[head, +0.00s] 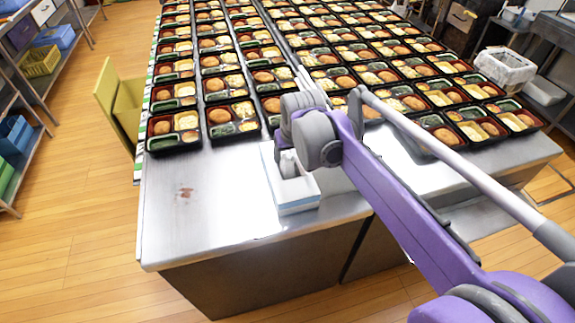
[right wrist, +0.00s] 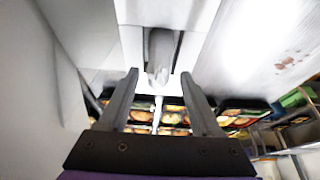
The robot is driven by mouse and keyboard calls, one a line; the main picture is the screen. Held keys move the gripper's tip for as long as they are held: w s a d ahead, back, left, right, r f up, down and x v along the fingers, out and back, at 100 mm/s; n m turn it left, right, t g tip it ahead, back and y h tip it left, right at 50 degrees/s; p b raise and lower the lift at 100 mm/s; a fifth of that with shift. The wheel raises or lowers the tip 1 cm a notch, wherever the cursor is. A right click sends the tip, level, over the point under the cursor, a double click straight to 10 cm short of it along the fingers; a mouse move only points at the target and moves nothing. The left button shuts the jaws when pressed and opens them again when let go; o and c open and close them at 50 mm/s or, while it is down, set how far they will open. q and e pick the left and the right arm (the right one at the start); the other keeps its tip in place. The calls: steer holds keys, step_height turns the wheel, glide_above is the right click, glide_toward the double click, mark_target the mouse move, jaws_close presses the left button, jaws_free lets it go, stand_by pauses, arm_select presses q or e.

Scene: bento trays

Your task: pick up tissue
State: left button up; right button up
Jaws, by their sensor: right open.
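A white tissue box (head: 299,207) with a pale blue lower edge stands near the front of the metal table (head: 220,215). My right gripper (head: 288,163) is over the box, pointing down at it. In the right wrist view its two fingers (right wrist: 159,78) are apart. A greyish-white tissue (right wrist: 159,50) sticks out of the dark slot in the box top, in line with the gap between the fingertips. I see no finger closed on it. In the head view the tissue is mostly hidden by the gripper. My left gripper is not in view.
Many bento trays (head: 175,128) fill the table behind the box in rows. The table front left is bare except for a small reddish-brown stain (head: 185,192). A white bin (head: 505,68) stands at the right, a yellow-green chair (head: 121,103) at the left.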

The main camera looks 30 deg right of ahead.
steer(key=x, duration=0.3)
steer(key=shift+w+f, duration=0.15)
steer(key=shift+f, duration=0.2)
jaws_close()
